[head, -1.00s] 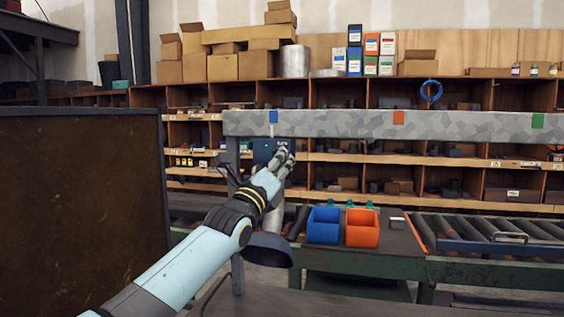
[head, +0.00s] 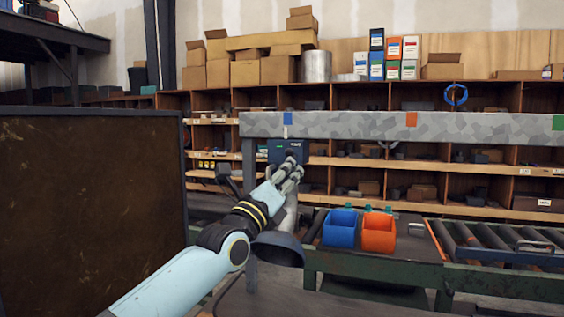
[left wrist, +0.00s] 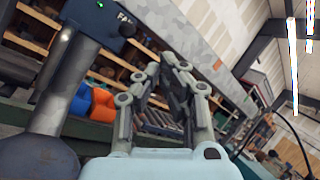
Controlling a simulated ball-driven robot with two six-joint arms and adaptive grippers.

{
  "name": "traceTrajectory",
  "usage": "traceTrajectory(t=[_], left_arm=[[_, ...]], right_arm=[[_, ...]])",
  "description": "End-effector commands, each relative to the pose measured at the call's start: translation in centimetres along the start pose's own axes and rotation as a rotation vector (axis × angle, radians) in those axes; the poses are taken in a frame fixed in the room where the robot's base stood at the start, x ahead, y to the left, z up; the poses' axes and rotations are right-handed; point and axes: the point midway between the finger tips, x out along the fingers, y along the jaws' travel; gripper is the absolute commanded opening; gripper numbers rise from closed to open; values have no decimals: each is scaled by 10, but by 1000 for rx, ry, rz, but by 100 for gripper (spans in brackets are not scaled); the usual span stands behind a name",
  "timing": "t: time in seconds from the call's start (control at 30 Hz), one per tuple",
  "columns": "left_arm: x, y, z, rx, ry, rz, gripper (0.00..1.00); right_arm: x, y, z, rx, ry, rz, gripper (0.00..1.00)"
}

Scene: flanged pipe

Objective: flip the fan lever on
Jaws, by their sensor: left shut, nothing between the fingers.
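The dark fan box (head: 282,152) hangs below the grey speckled beam in the head view, with a small green light on its face. In the left wrist view the box (left wrist: 112,14) is at the upper left, with part of a "FAN" label and a dark round knob, seemingly the lever's (left wrist: 127,30), at its lower edge. My left gripper (head: 292,168) is in front of the box's lower part in the head view. In the left wrist view its fingers (left wrist: 173,62) are shut and empty, to the right of the knob and apart from it in the picture. The lever's position is unclear.
The grey beam (head: 400,126) runs above the gripper. A grey flared pipe (head: 279,248) stands below and close to my wrist. A blue bin (head: 340,229) and an orange bin (head: 379,234) sit on the bench at right. A large dark panel (head: 85,215) fills the left.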

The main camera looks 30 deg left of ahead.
Motion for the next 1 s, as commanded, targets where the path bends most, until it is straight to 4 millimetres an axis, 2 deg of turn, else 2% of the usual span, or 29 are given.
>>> traceTrajectory(t=[0.03,0.2,0.4,1.0], left_arm=[[-4,-8,10,-1,0,-1,0],[-19,-13,17,0,-1,-1,0],[-24,-14,18,0,-2,-1,0],[-24,-14,18,0,-2,-1,0]], right_arm=[[-14,-4,-1,3,0,-6,80],[-25,2,-3,0,1,1,80],[-26,12,-3,-5,1,11,80],[-25,11,-8,-4,7,10,80]])
